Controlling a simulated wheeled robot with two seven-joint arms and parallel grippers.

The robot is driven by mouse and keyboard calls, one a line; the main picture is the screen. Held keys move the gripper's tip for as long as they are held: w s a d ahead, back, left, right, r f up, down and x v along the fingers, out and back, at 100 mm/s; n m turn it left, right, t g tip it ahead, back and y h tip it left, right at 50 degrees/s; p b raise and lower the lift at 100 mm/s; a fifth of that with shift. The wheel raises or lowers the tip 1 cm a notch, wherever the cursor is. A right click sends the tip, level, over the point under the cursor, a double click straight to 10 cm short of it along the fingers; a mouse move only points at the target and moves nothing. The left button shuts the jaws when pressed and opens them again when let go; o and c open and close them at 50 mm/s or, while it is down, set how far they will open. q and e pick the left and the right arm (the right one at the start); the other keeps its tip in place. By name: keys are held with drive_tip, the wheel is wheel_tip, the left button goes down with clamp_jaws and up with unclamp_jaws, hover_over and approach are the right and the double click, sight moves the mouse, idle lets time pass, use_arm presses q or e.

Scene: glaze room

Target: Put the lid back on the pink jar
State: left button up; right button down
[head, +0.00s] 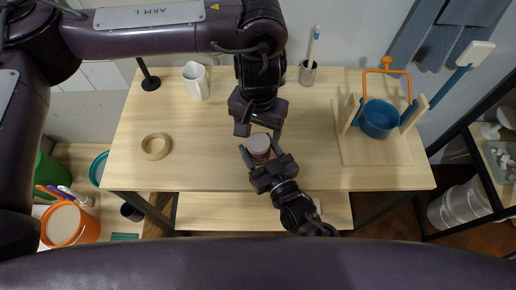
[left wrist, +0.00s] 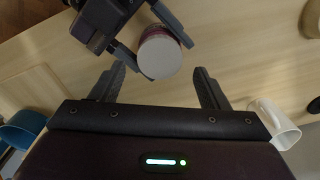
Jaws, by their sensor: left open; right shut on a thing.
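The pink jar (head: 260,142) stands near the middle front of the table, with a flat, pale round top facing up. I cannot tell whether that top is the lid. Its pink side and pale top also show in the left wrist view (left wrist: 160,58). My right gripper (head: 261,153) is shut around the jar's sides from the front. My left gripper (head: 258,129) is open just behind and above the jar. In the left wrist view its fingers (left wrist: 160,76) are apart with nothing between them. I see no separate lid.
A tan tape ring (head: 156,147) lies left on the table. A white pitcher (head: 196,82) and a black stand (head: 150,83) are at the back left, a grey cup with a brush (head: 308,72) behind.

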sight(258, 141)
use_arm(q)
drive_tip(key=shift+f, duration=1.75)
